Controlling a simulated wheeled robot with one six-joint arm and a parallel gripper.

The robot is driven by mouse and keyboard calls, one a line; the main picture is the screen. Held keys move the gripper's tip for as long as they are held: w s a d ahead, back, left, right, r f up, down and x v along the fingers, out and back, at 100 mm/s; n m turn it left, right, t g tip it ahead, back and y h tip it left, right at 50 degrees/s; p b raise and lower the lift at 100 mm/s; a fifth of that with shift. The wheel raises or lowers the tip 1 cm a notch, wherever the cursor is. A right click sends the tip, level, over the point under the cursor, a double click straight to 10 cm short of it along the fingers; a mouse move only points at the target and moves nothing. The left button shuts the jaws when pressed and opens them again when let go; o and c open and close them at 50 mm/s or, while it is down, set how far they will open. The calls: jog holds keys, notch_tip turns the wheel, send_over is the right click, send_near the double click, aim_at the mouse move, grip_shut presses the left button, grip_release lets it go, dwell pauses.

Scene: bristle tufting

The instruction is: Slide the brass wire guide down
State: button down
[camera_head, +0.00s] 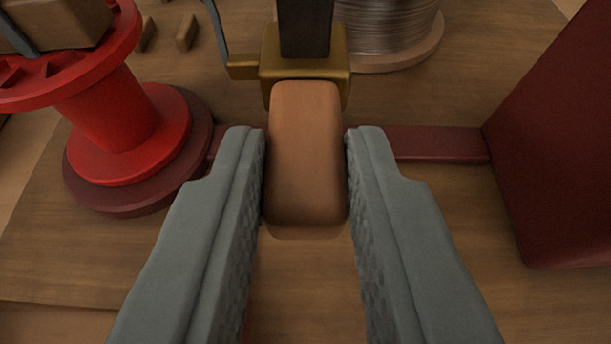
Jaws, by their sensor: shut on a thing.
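The brass wire guide (348,75) is a gold-coloured block around a dark upright post (305,28) at the top middle. A brown, rounded handle (305,150) sticks out from the block toward me. A thin brass arm (243,68) reaches out from the block's left side. My gripper (306,165) has its two grey, ridged fingers on either side of the brown handle and is shut on it. The post's upper end is out of view, and its foot is hidden behind the block and handle.
A red spool-shaped stand (120,120) stands at the left on a dark red round base. A spool of wire (385,30) is behind the guide on the right. A dark red upright panel (560,150) closes the right side. Bare wooden table (420,230) lies below.

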aim_at(306, 241)
jog(key=shift+f, duration=1.65)
jog(key=c, duration=1.3)
grip_release()
jog(key=shift+o, duration=0.3)
jog(key=shift+s+r, duration=0.3)
jog(key=shift+s, duration=0.1)
jog(key=v, duration=1.6)
jog(key=shift+s, duration=0.25)
jog(key=shift+f, duration=0.1)
jog(key=s+r+t, duration=0.4)
jog(key=s+r, duration=1.6)
jog(key=r, duration=0.1)
jog(key=shift+s+r, duration=0.4)
